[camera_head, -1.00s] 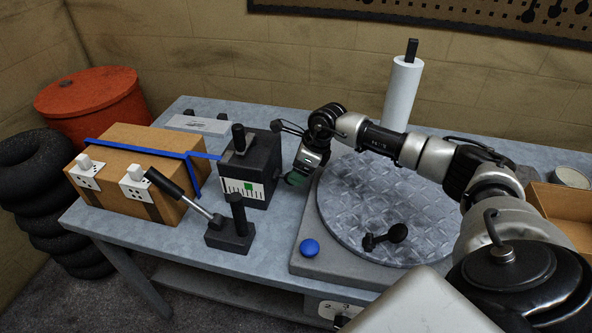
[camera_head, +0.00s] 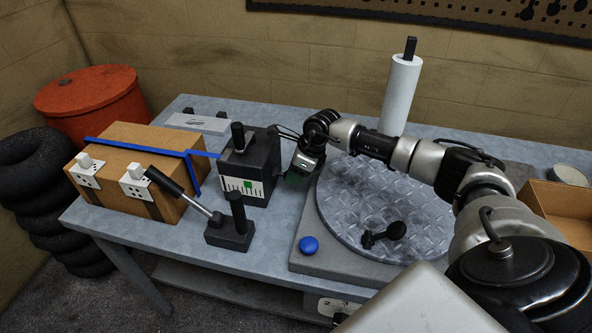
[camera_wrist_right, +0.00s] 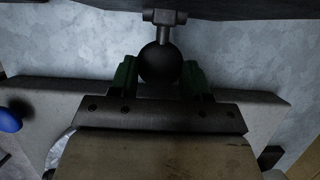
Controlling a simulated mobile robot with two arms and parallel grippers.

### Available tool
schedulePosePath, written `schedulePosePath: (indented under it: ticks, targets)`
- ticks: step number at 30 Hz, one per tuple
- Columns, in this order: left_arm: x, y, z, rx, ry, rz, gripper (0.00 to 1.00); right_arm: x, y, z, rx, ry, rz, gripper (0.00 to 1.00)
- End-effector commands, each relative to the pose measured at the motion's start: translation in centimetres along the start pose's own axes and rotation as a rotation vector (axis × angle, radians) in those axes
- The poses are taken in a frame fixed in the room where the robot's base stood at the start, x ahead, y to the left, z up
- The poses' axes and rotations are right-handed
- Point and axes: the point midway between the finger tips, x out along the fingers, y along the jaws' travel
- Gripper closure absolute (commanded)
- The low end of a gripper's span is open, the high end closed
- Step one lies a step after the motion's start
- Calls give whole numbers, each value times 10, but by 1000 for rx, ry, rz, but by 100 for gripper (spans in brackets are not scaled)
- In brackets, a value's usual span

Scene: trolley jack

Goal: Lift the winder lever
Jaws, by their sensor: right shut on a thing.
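The winder, a dark box (camera_head: 262,160) with a white scale and a green mark on its front, stands on the workbench (camera_head: 262,232). A blue strap (camera_head: 150,150) runs from it over a cardboard box. In the right wrist view, a lever with a round black knob (camera_wrist_right: 160,64) and a short rod hangs from a dark body at the top edge. My right gripper (camera_wrist_right: 160,78) has its green fingertips on both sides of this knob and is shut on it. In the head view my right gripper (camera_head: 294,180) is just right of the winder, its fingertips dim and the knob hidden. My left gripper is out of view.
A tilted black-handled lever on a dark base (camera_head: 228,236) stands in front of the winder. A round metal turntable (camera_head: 370,205) and a blue button (camera_head: 309,246) lie right of my gripper. A white roll (camera_head: 401,95) stands behind. The cardboard box (camera_head: 125,165) is at left.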

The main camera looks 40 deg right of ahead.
Motion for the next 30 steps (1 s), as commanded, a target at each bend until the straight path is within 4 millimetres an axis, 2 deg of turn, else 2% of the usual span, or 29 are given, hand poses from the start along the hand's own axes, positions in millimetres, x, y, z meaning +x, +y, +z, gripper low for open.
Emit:
schedulePosePath:
  ticks: [5,9,15,26,27,30]
  targets:
    - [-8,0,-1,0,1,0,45,-6,0,7,-3,59,1,95]
    - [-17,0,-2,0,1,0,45,-12,0,15,-4,196,0,95]
    - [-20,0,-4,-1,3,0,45,-14,0,20,-3,348,0,95]
    - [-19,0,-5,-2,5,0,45,-14,0,20,-2,372,-1,95]
    - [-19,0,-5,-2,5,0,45,-14,0,20,-2,371,-1,46]
    - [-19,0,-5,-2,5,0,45,-14,0,20,-2,371,-1,31]
